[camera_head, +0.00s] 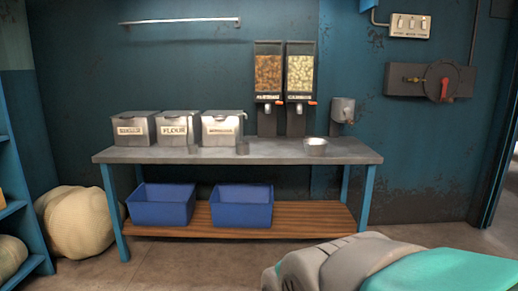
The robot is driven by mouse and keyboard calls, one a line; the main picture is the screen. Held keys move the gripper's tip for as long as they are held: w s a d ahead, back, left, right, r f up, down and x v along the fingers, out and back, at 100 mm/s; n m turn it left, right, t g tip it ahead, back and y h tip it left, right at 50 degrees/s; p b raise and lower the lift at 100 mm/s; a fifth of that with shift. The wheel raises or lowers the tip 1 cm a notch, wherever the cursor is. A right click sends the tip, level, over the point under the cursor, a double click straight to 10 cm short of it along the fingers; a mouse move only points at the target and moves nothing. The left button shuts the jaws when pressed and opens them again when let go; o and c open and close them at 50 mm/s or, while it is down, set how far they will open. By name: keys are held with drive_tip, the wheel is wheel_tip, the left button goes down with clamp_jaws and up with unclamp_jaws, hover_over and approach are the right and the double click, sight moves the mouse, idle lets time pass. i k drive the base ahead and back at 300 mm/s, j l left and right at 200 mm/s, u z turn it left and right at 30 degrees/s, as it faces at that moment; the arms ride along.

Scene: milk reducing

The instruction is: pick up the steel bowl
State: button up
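A small steel bowl (316,149) stands upright on the grey table top (345,153), toward its right end. A grey and teal part at the bottom right looks like my own arm. My gripper's fingers do not show in this view.
Two dispensers (300,80) hang behind. Blue crates (241,207) sit on the lower wooden shelf (310,217). Sacks (75,222) lie at left. Floor (440,235) at right is clear.

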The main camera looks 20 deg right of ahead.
sight(313, 147)
drive_tip(key=i+l+z, duration=0.2)
drive_tip(key=z, duration=0.25)
drive_tip(key=i+l+z, duration=0.1)
drive_tip(key=i+z, duration=0.2)
drive_tip(key=z, duration=0.15)
